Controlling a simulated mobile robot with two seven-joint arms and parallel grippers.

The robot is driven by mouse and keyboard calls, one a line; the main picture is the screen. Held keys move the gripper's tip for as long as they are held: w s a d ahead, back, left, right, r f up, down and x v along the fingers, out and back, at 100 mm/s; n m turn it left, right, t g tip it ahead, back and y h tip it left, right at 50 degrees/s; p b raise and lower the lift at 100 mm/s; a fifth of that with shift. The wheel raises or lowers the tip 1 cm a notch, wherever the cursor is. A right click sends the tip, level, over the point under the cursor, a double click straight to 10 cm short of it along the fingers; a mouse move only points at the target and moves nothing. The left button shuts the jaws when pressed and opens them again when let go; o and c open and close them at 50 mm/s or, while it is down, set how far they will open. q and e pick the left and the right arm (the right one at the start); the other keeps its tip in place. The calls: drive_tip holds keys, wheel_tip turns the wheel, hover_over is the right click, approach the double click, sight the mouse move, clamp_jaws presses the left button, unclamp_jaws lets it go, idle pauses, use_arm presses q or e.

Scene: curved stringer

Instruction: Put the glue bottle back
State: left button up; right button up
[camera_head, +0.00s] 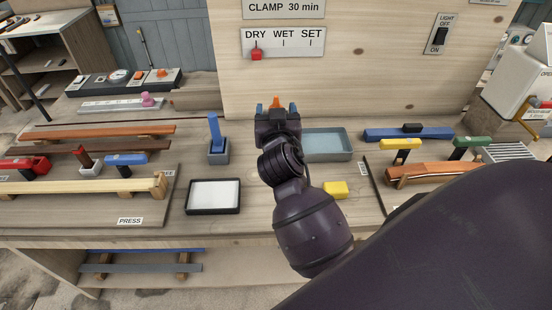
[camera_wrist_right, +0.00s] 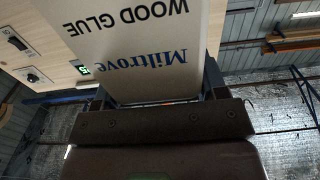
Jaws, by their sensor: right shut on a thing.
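The glue bottle (camera_wrist_right: 140,45) is pale, with "Miltrove" and "WOOD GLUE" lettering that reads upside down in the right wrist view. My right gripper (camera_wrist_right: 158,95) is shut on it, with one finger on each side. In the head view my right gripper (camera_head: 277,110) is over the back middle of the bench, in front of the wooden panel. Only an orange tip of the glue bottle (camera_head: 276,102) shows there, beyond the gripper; the rest is hidden behind it. The bottle's base and what lies beneath it cannot be seen. My left gripper is not in view.
A grey-blue tray (camera_head: 345,157) is right of the gripper. A grey cup with a blue-handled tool (camera_head: 214,130) stands to the left. A black-framed white pad (camera_head: 213,195) and a yellow block (camera_head: 336,190) lie nearer. The wooden panel (camera_head: 380,75) rises behind.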

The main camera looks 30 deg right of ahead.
wheel_tip(320, 180, down, 9)
drive_tip(key=shift+f+b, duration=0.1)
drive_tip(key=shift+b, duration=0.75)
drive_tip(key=shift+f+b, duration=0.55)
drive_tip(key=shift+f, duration=1.65)
drive_tip(key=o, duration=1.6)
drive_tip(key=shift+c, duration=0.2)
